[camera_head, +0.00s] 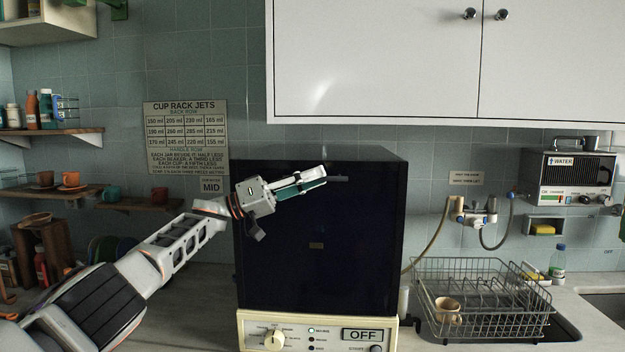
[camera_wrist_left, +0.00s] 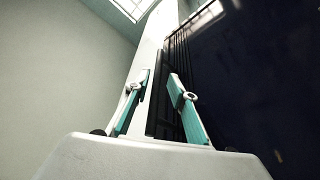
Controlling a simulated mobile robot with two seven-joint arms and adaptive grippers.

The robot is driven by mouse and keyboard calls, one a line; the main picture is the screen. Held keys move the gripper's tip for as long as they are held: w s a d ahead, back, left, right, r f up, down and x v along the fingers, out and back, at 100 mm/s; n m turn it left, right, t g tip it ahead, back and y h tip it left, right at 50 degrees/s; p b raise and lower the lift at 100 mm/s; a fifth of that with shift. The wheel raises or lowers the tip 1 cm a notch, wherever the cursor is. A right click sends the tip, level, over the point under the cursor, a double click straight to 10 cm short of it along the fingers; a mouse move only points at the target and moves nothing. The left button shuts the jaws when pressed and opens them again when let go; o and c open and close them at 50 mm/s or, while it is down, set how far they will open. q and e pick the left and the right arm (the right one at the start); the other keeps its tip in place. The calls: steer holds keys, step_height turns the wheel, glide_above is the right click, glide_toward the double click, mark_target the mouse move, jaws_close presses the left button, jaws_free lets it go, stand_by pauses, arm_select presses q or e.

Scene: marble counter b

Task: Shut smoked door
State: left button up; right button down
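The smoked door (camera_head: 315,275) is the dark, nearly opaque panel on the front of a cream boxy machine on the counter. I cannot tell from the head view whether it stands slightly ajar. The dark door panel (camera_wrist_left: 260,80) fills the right side there. Contact is unclear. My right gripper is not in view.
The machine's cream control panel (camera_head: 310,332) has a knob, lamps and an OFF display. A wire dish rack (camera_head: 480,300) with a cup stands to the right. White cabinets (camera_head: 375,60) hang above. Shelves with cups (camera_head: 70,180) are at the left.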

arm_select(q)
steer(key=v, duration=1.2)
steer(key=shift+f, duration=0.15)
